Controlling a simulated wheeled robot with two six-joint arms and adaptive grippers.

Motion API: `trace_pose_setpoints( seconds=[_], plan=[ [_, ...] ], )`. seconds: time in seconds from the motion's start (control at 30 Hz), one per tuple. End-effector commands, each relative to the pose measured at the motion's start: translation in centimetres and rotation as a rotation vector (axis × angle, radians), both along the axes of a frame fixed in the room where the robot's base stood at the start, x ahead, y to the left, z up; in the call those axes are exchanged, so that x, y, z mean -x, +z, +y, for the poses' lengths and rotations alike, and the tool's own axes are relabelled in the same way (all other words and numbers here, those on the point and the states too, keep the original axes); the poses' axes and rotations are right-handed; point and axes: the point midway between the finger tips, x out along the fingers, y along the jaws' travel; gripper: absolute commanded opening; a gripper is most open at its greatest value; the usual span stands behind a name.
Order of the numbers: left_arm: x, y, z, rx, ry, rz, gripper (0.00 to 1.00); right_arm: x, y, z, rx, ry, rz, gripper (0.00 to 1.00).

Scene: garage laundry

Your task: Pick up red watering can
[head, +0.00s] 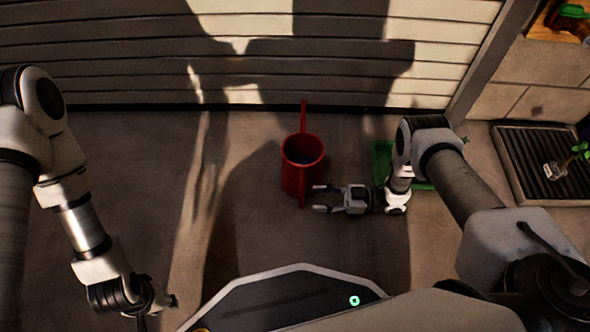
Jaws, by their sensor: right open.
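The red watering can (291,178) stands upright on the concrete floor in the middle of the head view, near the shutter wall. It has a round open top, a thin red part rising at the back and another at its front right. My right gripper (318,199) is open and points left, with its fingertips close to the can's front right side. I cannot tell whether they touch it. My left gripper (160,307) is low at the left, well away from the can. Its fingers are dark and partly hidden, so its opening is unclear.
A green object (382,160) lies on the floor behind my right wrist, partly hidden. The slatted shutter (130,60) closes off the back. The floor left of the can is clear.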

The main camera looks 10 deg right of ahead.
Motion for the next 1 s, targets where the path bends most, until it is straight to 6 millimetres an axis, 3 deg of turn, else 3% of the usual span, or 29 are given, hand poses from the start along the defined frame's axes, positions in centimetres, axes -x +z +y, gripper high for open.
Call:
trace_pose_setpoints(
  seconds=[0.3,0.53,0.57,0.67,0.7,1.0],
  plan=[
    [-0.4,-2.9,0.1,-0.001,0.001,-0.010,0.40,-1.2,0.0,5.0,0.002,-0.001,0.002,0.48],
    [-0.4,-2.7,0.1,-0.003,-0.001,-0.012,0.40,-1.3,0.3,5.4,0.004,-0.003,0.002,0.48],
    [-0.4,-2.7,0.1,-0.003,-0.001,-0.012,0.40,-1.3,0.3,5.4,0.004,-0.003,0.002,0.41],
    [-0.4,-2.7,0.1,-0.002,-0.001,-0.012,0.40,-1.3,0.3,5.3,0.004,-0.003,0.002,0.06],
    [-0.4,-2.7,0.1,-0.002,-0.001,-0.012,0.40,-1.3,0.3,5.3,0.004,-0.003,0.002,0.00],
    [-0.4,-2.7,0.1,-0.002,-0.001,-0.012,0.40,-1.4,0.4,5.3,0.002,-0.004,-0.004,0.00]
  ],
)
